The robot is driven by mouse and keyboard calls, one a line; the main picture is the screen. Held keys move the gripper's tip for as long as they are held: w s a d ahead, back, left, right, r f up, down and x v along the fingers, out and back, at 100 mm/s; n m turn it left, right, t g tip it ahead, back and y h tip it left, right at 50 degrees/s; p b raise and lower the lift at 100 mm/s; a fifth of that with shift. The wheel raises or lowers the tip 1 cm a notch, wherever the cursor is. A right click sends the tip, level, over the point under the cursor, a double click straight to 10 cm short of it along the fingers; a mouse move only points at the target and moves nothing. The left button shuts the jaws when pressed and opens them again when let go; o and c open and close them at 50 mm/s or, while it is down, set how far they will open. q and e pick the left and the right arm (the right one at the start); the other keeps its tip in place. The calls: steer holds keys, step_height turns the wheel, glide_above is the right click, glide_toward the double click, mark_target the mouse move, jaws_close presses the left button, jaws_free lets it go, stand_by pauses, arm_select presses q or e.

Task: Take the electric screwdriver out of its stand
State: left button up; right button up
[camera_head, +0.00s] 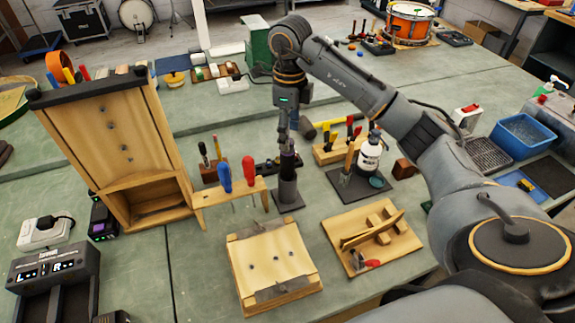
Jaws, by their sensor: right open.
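The electric screwdriver (289,163) is a dark, slim upright tool standing in its grey stand (288,190), with a flat dark base, near the middle of the bench in the head view. My right arm comes in from the right and bends down over it. My right gripper (284,131) points down at the top of the screwdriver and is open. Its fingers are small and partly merge with the tool, so I cannot tell if they touch it. My left gripper is not in view.
A wooden rack with blue and red screwdrivers (237,190) stands close left of the stand. A white bottle (369,155) and a wooden tool block (330,152) are to the right. A wooden board (272,262) lies in front. A tall wooden cabinet (112,135) stands left.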

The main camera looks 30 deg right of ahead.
mark_target(287, 156)
steer(key=shift+w+f+p, duration=0.2)
steer(key=shift+f+p, duration=0.15)
steer(key=shift+f, duration=1.15)
steer(key=shift+s+a+f+p, duration=0.15)
steer(key=shift+f+p, duration=0.4)
steer(key=shift+p, duration=0.05)
step_height(287, 156, down, 3)
steer(key=shift+s+a+f+p, duration=0.1)
steer(key=shift+f+p, duration=0.1)
steer(key=shift+p, duration=0.6)
steer(key=shift+f, duration=0.35)
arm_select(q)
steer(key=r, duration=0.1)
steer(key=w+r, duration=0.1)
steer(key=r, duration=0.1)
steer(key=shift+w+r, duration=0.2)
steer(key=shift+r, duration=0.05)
arm_select(e)
jaws_close()
